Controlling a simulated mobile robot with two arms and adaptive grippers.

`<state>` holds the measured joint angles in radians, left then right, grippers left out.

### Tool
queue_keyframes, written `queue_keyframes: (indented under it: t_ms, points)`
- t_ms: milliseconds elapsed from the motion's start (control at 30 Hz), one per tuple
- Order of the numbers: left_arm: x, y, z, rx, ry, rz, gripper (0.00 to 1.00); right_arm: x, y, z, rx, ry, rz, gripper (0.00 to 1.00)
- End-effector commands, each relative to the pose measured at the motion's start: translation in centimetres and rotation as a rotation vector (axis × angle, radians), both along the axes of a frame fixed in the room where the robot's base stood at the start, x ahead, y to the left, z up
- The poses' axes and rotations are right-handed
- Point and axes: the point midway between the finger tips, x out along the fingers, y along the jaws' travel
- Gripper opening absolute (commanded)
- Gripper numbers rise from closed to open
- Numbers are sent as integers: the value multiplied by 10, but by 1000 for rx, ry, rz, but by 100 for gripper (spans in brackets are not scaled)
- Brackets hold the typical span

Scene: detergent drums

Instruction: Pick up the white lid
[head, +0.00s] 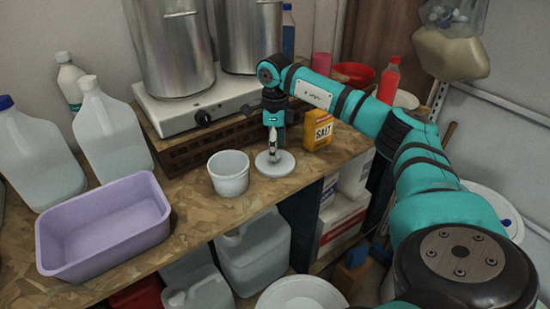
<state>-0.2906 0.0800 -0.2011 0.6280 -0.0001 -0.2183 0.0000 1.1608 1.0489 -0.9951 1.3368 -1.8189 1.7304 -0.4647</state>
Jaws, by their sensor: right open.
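The white lid (284,167) is a flat round disc lying on the chipboard worktop, just right of the white tub (229,174). My right gripper (273,152) points down over the middle of the lid, its fingertips close to the lid's centre. The gripper is open. The fingers hide the middle of the lid, and I cannot tell whether they touch it. The tub stands upright and looks open and empty. My left gripper is not in view.
A yellow salt box (318,130) stands close to the right of my gripper. Behind are a hot plate (198,106) with large metal pots (178,50). A lilac basin (105,225) and clear jugs (110,135) stand left. Containers sit below the worktop's front edge.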

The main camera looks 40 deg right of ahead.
Motion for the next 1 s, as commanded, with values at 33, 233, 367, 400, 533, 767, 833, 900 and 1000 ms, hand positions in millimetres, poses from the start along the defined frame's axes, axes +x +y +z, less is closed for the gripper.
queue_keyframes:
  t_ms: [33,233,367,400,533,767,833,900,1000]
  points:
    - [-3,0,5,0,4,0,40,-1,0,-6,0,4,-1,53]
    - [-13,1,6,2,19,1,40,0,0,-22,1,-1,-1,53]
    - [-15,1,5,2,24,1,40,0,0,-23,1,-2,0,53]
    - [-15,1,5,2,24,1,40,0,0,-23,1,-1,0,53]
    - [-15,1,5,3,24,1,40,0,0,-23,1,-1,0,40]
    - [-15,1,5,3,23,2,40,0,0,-23,1,-1,0,10]
    - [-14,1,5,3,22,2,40,0,0,-23,1,-1,0,10]
    - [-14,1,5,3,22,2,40,0,0,-23,1,-1,0,10]
    - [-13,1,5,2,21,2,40,0,0,-23,1,-1,0,10]
